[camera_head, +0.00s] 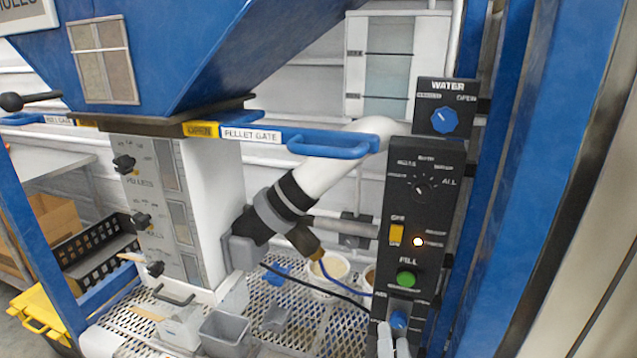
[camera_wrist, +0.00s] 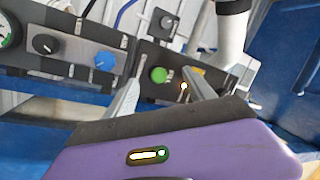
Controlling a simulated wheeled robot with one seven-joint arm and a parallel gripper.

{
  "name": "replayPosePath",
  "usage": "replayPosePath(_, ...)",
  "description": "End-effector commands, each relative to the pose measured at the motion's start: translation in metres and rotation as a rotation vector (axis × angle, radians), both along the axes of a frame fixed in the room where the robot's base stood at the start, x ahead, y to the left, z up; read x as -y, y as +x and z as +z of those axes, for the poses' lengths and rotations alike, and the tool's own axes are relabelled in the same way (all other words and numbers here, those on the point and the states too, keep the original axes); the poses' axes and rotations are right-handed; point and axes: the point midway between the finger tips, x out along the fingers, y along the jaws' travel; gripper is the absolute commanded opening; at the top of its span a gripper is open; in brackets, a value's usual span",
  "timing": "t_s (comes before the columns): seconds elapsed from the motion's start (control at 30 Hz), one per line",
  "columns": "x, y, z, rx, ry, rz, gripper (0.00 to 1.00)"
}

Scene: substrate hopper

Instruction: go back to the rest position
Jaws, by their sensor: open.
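My gripper (camera_head: 394,338) shows at the bottom of the head view, in front of the lower end of the dark control panel (camera_head: 425,165). Only its pale fingers show there, close to a blue knob (camera_head: 399,320); I cannot tell whether they touch it. In the wrist view my gripper (camera_wrist: 160,78) has its two fingers spread apart with nothing between them. The green button (camera_wrist: 158,75) shows beyond the gap, and the blue knob (camera_wrist: 104,62) is left of the fingers. The rest position itself is not marked in either view.
The blue pellet gate handle (camera_head: 330,145) juts out above. A pipe with a dark spout (camera_head: 305,240) hangs over a perforated tray (camera_head: 320,325) with cups and grey bins (camera_head: 226,330). Blue posts (camera_head: 490,180) stand right of the panel.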

Motion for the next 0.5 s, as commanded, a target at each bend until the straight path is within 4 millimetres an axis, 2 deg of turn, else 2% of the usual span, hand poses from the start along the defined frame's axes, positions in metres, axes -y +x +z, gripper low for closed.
replayPosePath(0.3,0.019,-0.125,0.006,-0.026,-0.437,0.058,0.63)
replayPosePath(0.5,0.027,-0.206,0.010,-0.086,-0.663,0.080,0.63)
